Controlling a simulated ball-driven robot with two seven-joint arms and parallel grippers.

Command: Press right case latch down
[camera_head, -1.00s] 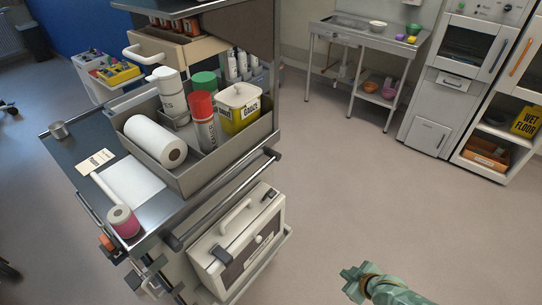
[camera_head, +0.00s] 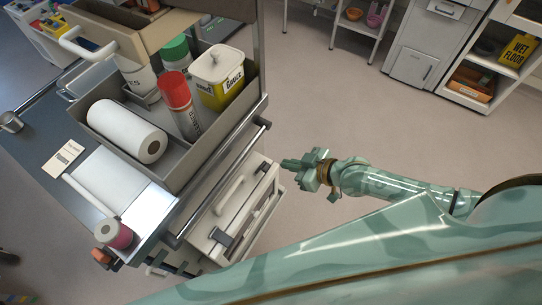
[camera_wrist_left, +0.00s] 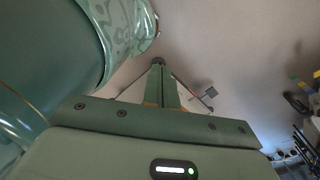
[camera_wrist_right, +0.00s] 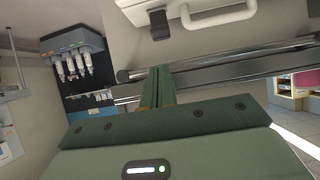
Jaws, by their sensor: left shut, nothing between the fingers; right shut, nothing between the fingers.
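The white case (camera_head: 213,247) sits low on the side of the trolley, with a pale handle (camera_head: 229,194) and dark latches. The right latch (camera_head: 265,167) is at the case's far end, and the other latch (camera_head: 222,237) is nearer. My right gripper (camera_head: 285,163) is shut and empty, just right of the right latch, pointing at it; I cannot tell whether it touches. In the right wrist view, a dark latch (camera_wrist_right: 160,24) and the handle (camera_wrist_right: 218,15) lie beyond the shut fingers (camera_wrist_right: 158,82). My left gripper (camera_wrist_left: 158,75) is shut and empty over bare floor.
The trolley's rail (camera_head: 215,185) runs above the case. A grey bin (camera_head: 183,177) on top holds a paper roll (camera_head: 125,131), a red-capped can (camera_head: 178,103) and a gauze tin (camera_head: 219,75). My own arm crosses the lower right. The floor (camera_head: 340,110) right of the trolley is clear.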

